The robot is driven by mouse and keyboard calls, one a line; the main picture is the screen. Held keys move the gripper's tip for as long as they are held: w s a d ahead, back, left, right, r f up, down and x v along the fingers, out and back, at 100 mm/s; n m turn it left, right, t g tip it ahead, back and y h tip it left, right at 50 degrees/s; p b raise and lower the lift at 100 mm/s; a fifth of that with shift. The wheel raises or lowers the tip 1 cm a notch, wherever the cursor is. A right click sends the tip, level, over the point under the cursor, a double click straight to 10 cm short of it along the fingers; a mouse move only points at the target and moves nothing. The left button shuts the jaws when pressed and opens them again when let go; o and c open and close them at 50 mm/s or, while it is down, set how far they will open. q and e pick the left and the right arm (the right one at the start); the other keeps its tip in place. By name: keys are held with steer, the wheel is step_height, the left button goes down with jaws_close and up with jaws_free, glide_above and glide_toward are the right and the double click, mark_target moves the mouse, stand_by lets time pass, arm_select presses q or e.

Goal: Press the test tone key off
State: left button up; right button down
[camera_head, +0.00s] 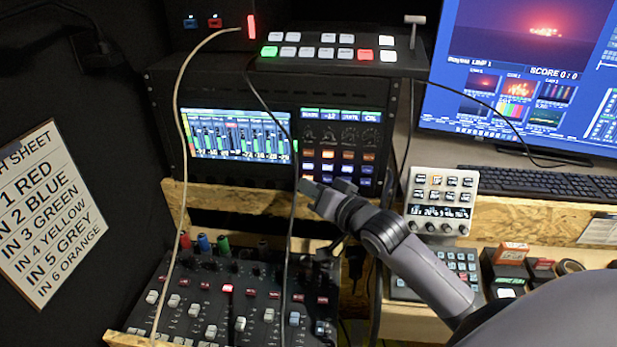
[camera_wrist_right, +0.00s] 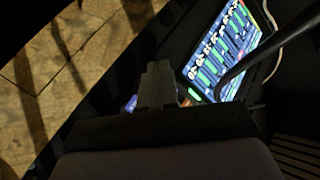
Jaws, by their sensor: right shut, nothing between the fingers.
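My right gripper (camera_head: 308,188) reaches in from the right in the head view, its fingers closed and empty. Its tips overlap the lower left of the rack's key panel (camera_head: 340,146), which has a label strip, dark knobs and several rows of lit orange, white and blue keys. I cannot read which key is the test tone key, and the gripper may hide part of the bottom row. In the right wrist view the closed fingers (camera_wrist_right: 158,82) point toward the panel, with a blue-lit key (camera_wrist_right: 131,103) at their left. Contact cannot be told. My left gripper is not in view.
A level-meter screen (camera_head: 238,136) sits left of the keys. A beige cable (camera_head: 178,120) and a black cable (camera_head: 292,230) hang in front of the rack. The audio mixer (camera_head: 225,300) lies below. A switcher (camera_head: 330,52) stands on top, and a grey keypad (camera_head: 440,200) to the right.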

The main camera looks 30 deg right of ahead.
steer(key=shift+w+d, duration=0.15)
steer(key=shift+w, duration=0.05)
stand_by(0.6)
steer(key=shift+s+a+p, duration=0.4)
steer(key=shift+s+p, duration=0.15)
steer(key=shift+p, duration=0.1)
steer(key=s+a+p, duration=0.2)
steer(key=s+a, duration=0.1)
steer(key=s, duration=0.1)
steer(key=shift+s+a, duration=0.35)
steer(key=shift+s, duration=0.05)
